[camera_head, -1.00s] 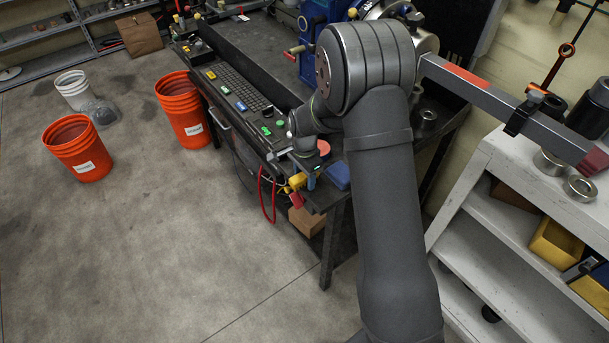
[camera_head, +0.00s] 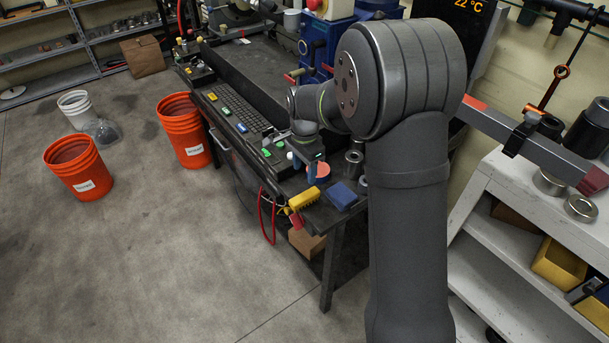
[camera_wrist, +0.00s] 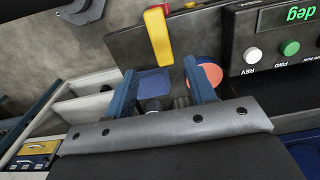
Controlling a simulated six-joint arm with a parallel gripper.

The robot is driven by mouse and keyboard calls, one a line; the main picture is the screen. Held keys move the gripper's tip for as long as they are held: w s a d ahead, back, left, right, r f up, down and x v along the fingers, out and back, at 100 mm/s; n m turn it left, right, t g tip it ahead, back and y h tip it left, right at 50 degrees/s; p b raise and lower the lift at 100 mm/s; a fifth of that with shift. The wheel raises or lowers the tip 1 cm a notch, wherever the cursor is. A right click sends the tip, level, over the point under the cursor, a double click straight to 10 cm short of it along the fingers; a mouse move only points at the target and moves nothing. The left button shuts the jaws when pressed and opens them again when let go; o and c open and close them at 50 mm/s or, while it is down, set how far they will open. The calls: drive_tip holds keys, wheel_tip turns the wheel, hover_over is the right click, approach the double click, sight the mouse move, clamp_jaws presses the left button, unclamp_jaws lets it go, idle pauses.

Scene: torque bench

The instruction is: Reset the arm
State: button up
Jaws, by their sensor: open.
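My gripper (camera_head: 312,172) is over the near end of the dark bench (camera_head: 285,188), mostly hidden by my own arm in the head view. In the wrist view my gripper (camera_wrist: 160,68) shows two blue fingers, spread apart with nothing held between them. Beyond the fingers lie a blue pad (camera_wrist: 155,82), an orange-red disc (camera_wrist: 208,72) and a yellow piece with a red part (camera_wrist: 158,35). The head view shows the same yellow piece (camera_head: 303,199) at the bench's front edge, with the blue pad (camera_head: 341,195) to its right.
A control box (camera_wrist: 272,38) with REV and FWD buttons is at the wrist view's upper right. Orange buckets (camera_head: 78,168) (camera_head: 184,130) stand on the floor. A white shelf (camera_head: 485,228) and a long grey bar (camera_head: 500,125) are at right.

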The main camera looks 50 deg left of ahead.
sight(304, 195)
idle(0.3)
wheel_tip(304, 195, down, 13)
drive_tip(key=shift+r, duration=2.3)
